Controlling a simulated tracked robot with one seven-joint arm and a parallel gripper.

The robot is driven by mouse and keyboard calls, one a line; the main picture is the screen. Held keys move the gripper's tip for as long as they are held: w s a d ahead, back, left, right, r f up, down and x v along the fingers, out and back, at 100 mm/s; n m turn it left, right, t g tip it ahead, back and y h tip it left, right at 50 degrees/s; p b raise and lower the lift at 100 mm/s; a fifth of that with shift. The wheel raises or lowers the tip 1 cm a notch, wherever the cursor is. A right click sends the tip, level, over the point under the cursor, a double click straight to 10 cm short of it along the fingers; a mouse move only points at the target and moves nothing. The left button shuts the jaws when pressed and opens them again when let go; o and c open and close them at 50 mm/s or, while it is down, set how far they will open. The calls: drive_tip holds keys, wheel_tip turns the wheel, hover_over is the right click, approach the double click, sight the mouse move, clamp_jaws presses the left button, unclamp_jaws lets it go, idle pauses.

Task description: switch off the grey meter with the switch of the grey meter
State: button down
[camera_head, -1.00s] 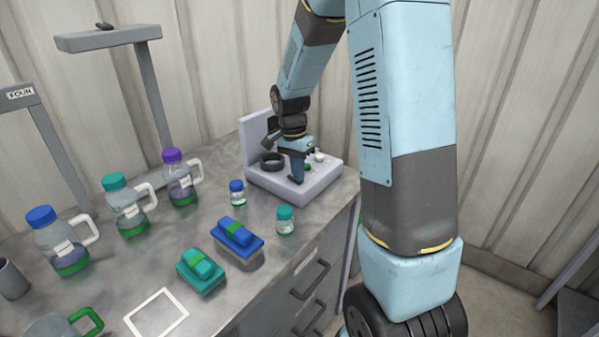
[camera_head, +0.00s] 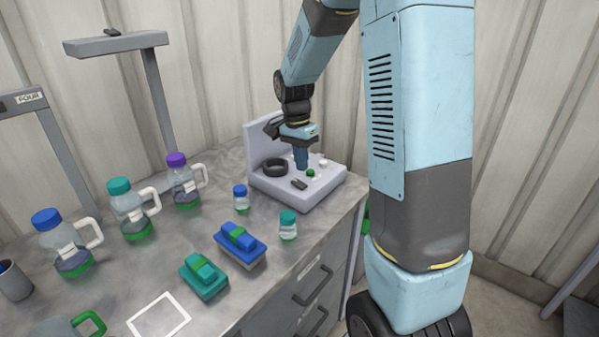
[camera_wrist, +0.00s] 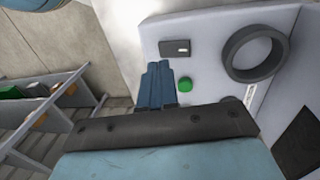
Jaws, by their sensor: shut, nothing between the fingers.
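The grey meter (camera_head: 325,184) is a pale grey box with an upright back plate on the bench corner. In the wrist view the switch (camera_wrist: 175,48) is a black rectangle with a small light mark, beside the green part (camera_wrist: 185,84) and the ring (camera_wrist: 255,52). My gripper (camera_head: 302,167) is shut and empty, pointing down over the meter behind the switch. The blue fingers (camera_wrist: 159,68) show apart from the switch.
Two small bottles (camera_head: 241,198) (camera_head: 288,226) stand left of and in front of the meter. A blue block (camera_head: 240,246) and a teal block (camera_head: 204,276) lie nearer. Several handled jugs (camera_head: 184,182) line the left. A grey stand (camera_head: 160,100) rises behind. The bench's right edge is close to the meter.

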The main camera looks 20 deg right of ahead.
wheel_tip(320, 180, up, 9)
drive_tip(key=s, duration=0.1)
drive_tip(key=shift+s+d, duration=0.2)
drive_tip(key=shift+d, duration=0.15)
drive_tip(key=shift+r, duration=0.1)
drive_tip(key=s+r+n+t, duration=0.2)
drive_tip(key=s+n, duration=0.2)
drive_tip(key=s, duration=0.3)
drive_tip(key=s+a+r+n+t, duration=0.1)
drive_tip(key=s+r+n+t, duration=0.1)
drive_tip(key=s, duration=0.6)
drive_tip(key=s+a+r+n+t, duration=0.1)
drive_tip(key=s+r+n+t, duration=0.1)
drive_tip(key=s+n, duration=0.3)
drive_tip(key=shift+s+r+n+t+y, duration=0.35)
drive_tip(key=shift+s+r, duration=0.35)
drive_tip(key=shift+s, duration=1)
drive_tip(key=shift+d, duration=0.1)
